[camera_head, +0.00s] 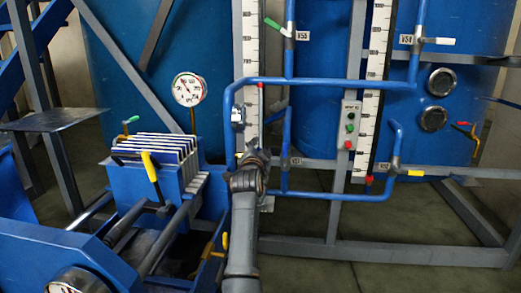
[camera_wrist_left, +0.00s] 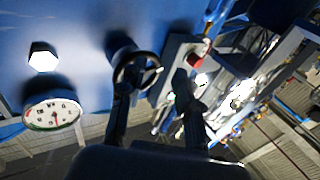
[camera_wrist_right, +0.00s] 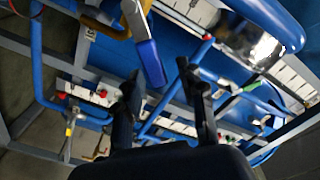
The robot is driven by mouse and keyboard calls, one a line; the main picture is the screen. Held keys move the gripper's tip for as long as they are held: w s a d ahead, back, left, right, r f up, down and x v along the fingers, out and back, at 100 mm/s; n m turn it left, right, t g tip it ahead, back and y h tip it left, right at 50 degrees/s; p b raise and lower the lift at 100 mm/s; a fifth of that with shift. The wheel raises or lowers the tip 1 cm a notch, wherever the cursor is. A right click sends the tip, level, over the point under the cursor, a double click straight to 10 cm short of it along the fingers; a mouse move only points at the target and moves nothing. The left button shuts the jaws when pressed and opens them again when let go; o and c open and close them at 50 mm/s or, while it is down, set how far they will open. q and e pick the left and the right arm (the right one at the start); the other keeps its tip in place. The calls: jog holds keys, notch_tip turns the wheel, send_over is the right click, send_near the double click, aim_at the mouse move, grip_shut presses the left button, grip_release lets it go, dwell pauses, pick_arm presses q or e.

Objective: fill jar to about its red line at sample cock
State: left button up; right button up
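I cannot make out a jar or a red fill line in any view. My right gripper (camera_head: 255,154) is up by the blue pipework, left of the button box.
Blue pipes (camera_head: 330,84) run across the front of the tanks. A button box (camera_head: 349,126) stands on a grey post. A filter press (camera_head: 155,170) with a dial gauge (camera_head: 188,89) is at the left. Floor (camera_head: 390,225) shows clear below the pipes.

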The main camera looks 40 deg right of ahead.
jog(key=v, duration=0.7)
jog(key=shift+a, duration=0.15)
jog(key=shift+s, duration=0.15)
dwell(7.0)
